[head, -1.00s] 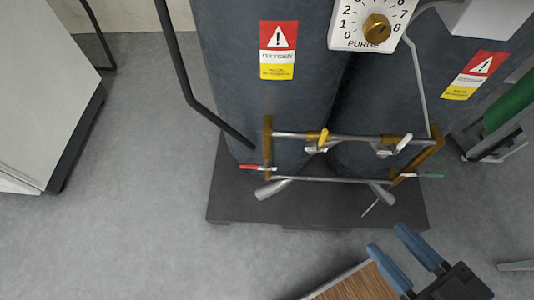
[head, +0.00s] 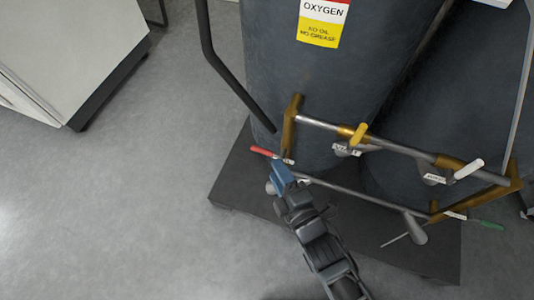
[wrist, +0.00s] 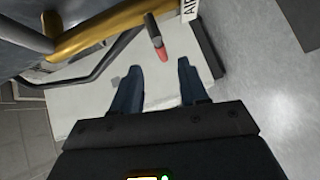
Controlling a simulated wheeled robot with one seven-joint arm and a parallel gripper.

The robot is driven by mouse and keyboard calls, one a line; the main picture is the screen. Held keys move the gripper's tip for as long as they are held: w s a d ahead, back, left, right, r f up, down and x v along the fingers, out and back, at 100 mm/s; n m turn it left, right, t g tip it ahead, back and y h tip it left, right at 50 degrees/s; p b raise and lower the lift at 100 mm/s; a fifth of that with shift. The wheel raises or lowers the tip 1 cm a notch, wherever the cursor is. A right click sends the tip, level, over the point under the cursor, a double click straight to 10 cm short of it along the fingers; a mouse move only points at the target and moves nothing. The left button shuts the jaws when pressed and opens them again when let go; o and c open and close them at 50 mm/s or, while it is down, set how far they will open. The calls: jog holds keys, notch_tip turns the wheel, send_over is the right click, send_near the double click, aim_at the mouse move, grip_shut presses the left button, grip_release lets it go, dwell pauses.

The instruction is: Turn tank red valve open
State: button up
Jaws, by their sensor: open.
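The red valve handle (head: 264,152) sticks out to the left from the lower left corner of the pipe frame in front of the tanks. Its red tip also shows in the wrist view (wrist: 161,52), ahead of and between the fingertips. My gripper (head: 281,178) is just below and right of the handle in the head view, apart from it as far as I can tell. In the wrist view my gripper (wrist: 160,72) has its two blue fingers spread with nothing between them. A white label (wrist: 189,8) hangs beside the handle.
Dark oxygen tanks (head: 320,90) stand behind the brass and steel pipe frame (head: 360,200). A yellow handle (head: 359,133), a white handle (head: 468,169) and a green handle (head: 486,224) are on the pipes. A black bar (head: 225,70) slants down at the left. Floor to the left is clear.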

aim_at(263, 152)
jog(key=x, duration=0.4)
jog(key=b+x, duration=0.1)
jog(key=x, duration=0.3)
jog(key=shift+w+a+f, duration=0.15)
jog(key=shift+w+a, duration=0.05)
jog(key=shift+a, duration=0.2)
grip_shut()
